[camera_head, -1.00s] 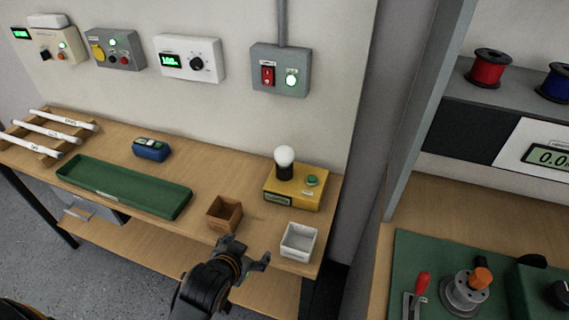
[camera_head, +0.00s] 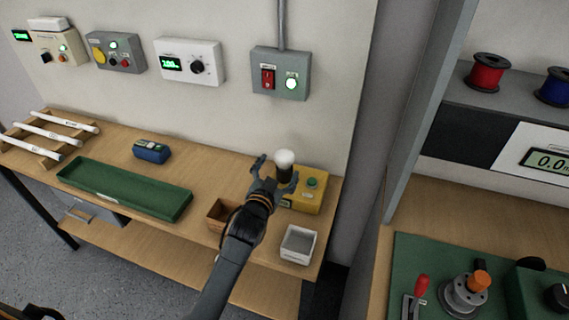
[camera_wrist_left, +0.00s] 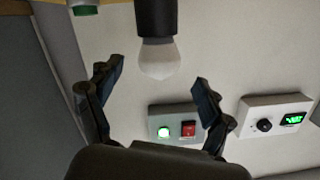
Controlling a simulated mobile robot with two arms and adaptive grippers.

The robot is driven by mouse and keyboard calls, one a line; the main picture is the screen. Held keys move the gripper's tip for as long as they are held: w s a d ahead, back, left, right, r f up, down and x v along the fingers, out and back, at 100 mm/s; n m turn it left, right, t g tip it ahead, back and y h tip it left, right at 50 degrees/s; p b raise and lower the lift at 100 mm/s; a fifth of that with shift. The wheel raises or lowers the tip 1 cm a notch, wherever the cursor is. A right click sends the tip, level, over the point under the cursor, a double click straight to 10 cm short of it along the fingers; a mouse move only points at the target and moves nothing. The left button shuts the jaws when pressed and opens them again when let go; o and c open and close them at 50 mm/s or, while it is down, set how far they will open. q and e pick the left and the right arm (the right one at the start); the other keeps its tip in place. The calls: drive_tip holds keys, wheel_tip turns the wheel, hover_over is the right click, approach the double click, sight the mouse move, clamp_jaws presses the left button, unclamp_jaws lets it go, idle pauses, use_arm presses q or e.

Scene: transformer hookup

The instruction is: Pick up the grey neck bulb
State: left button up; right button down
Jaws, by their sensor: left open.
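A bulb with a white globe (camera_head: 285,157) stands upright in a black socket (camera_head: 284,174) on a yellow test box (camera_head: 308,199). It also shows in the left wrist view (camera_wrist_left: 160,60), upside down there, with its neck end at the black socket. The neck's grey is hard to make out. My left gripper (camera_head: 276,172) is open and empty, with its fingers spread on either side of the bulb in the picture. In the wrist view the fingertips (camera_wrist_left: 158,80) lie apart from the globe, with no contact visible. My right gripper is not in view.
A wooden box (camera_head: 219,217) is partly behind my left arm, and a white box (camera_head: 298,245) stands at the table's front right. A green tray (camera_head: 125,188) and a blue device (camera_head: 152,151) are to the left. A grey switch box (camera_head: 280,74) hangs on the wall behind.

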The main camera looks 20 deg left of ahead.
sight(282, 162)
use_arm(q)
drive_tip(key=shift+w+r, duration=0.1)
drive_tip(key=shift+w, duration=0.75)
drive_tip(key=w, duration=0.3)
drive_tip(key=w+p, duration=0.1)
drive_tip(key=shift+w+f, duration=0.15)
drive_tip(key=shift+f, duration=0.2)
drive_tip(key=shift+d, duration=0.1)
drive_tip(key=c, duration=1.3)
